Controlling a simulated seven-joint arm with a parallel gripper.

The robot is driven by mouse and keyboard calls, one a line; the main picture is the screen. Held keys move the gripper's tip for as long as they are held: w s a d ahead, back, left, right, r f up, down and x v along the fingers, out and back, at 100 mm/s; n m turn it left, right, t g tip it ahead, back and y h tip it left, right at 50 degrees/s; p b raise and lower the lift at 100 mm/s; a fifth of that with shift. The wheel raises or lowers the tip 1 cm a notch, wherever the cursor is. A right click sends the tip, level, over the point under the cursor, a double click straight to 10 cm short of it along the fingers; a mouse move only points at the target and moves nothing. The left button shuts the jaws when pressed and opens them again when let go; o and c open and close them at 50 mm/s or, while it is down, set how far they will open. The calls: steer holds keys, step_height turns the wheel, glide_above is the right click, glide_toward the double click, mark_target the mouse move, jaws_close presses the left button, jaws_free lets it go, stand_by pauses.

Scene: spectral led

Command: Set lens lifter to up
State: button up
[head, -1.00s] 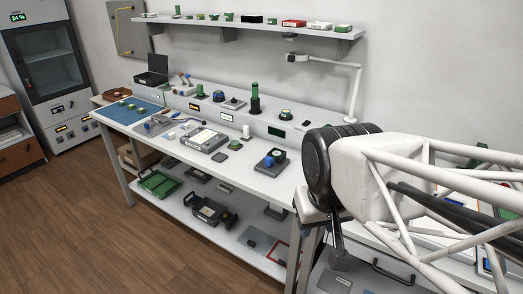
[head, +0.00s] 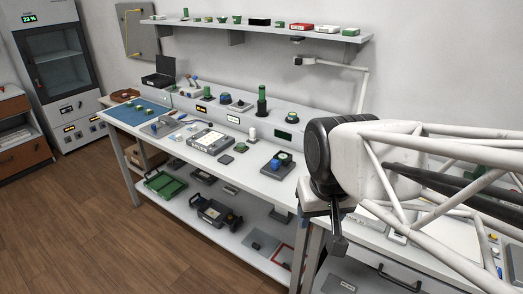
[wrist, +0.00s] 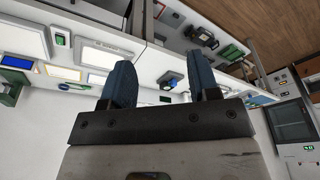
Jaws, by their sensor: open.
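No part in view is clearly readable as the lens lifter. A dark device with a blue part (wrist: 173,82) shows beyond and between the fingers.
The long white bench also holds a pale box device (head: 210,140), a blue mat (head: 125,112) and a row of instruments on a raised ledge. A lamp (head: 318,62) stands behind. A lower shelf holds a green tray (head: 163,184). Wooden floor lies open in front.

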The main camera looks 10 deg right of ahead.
steer(key=w+r+m, duration=0.1)
steer(key=w+m, duration=0.1)
steer(key=w, duration=1.2)
steer(key=m+g, duration=0.3)
steer(key=m, duration=0.3)
glide_above(275, 160)
steer(key=f, duration=1.7)
steer(key=shift+s+a, duration=0.1)
steer(key=shift+s, duration=0.2)
steer(key=shift+w+f, duration=0.15)
steer(key=shift+f, duration=0.05)
steer(key=shift+f, duration=0.15)
steer(key=shift+f, duration=3.75)
jaws_close()
